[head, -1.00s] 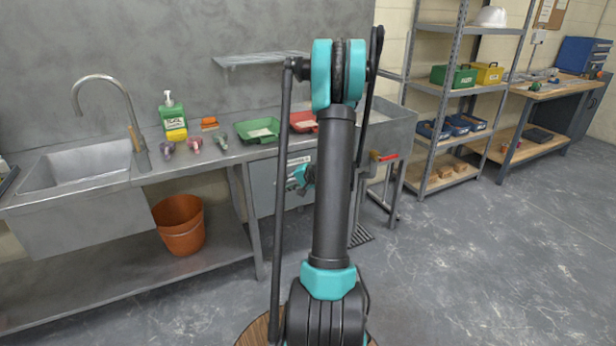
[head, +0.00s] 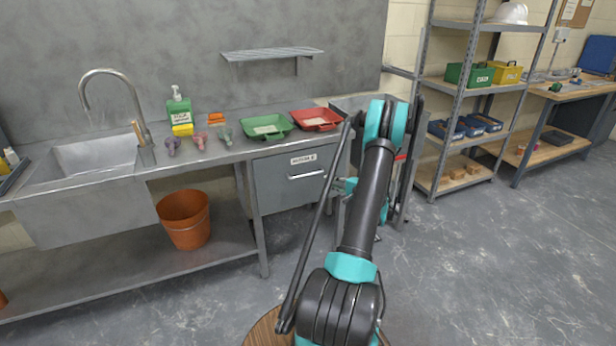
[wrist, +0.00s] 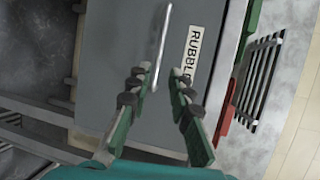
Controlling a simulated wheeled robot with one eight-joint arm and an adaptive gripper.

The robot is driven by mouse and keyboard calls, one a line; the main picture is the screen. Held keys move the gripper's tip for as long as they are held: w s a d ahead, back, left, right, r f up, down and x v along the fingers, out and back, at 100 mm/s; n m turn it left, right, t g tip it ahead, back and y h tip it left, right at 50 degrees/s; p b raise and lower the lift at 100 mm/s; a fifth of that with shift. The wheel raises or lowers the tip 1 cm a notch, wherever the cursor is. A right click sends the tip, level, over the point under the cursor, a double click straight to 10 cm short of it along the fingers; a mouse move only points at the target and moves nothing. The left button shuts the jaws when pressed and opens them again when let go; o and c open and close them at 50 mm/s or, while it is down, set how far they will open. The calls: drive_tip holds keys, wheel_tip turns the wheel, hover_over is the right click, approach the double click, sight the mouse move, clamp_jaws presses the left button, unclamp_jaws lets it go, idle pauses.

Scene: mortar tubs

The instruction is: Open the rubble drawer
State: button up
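The rubble drawer (head: 285,190) is a grey front under the counter, flush with its frame and shut. It carries a white label (head: 303,158) and a pale bar handle (head: 306,175). In the wrist view the drawer front (wrist: 125,45) fills the middle, with the label reading "RUBBL" (wrist: 193,50) and the bar handle (wrist: 161,45). My gripper (wrist: 159,75) is open with nothing held. The near end of the handle shows between its fingertips, nearer the left one; I cannot tell the depth gap. In the head view the gripper is mostly hidden behind my arm, right of the drawer.
On the counter stand a green tray (head: 266,127), a red tray (head: 317,119), a soap bottle (head: 179,110) and small coloured tools. An orange bucket (head: 184,220) sits on the lower shelf. A shelf rack (head: 462,85) stands right. The floor in front is clear.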

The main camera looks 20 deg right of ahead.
sight(307, 175)
drive_tip(key=x, duration=1.4)
drive_tip(key=shift+w+a, duration=0.15)
clamp_jaws()
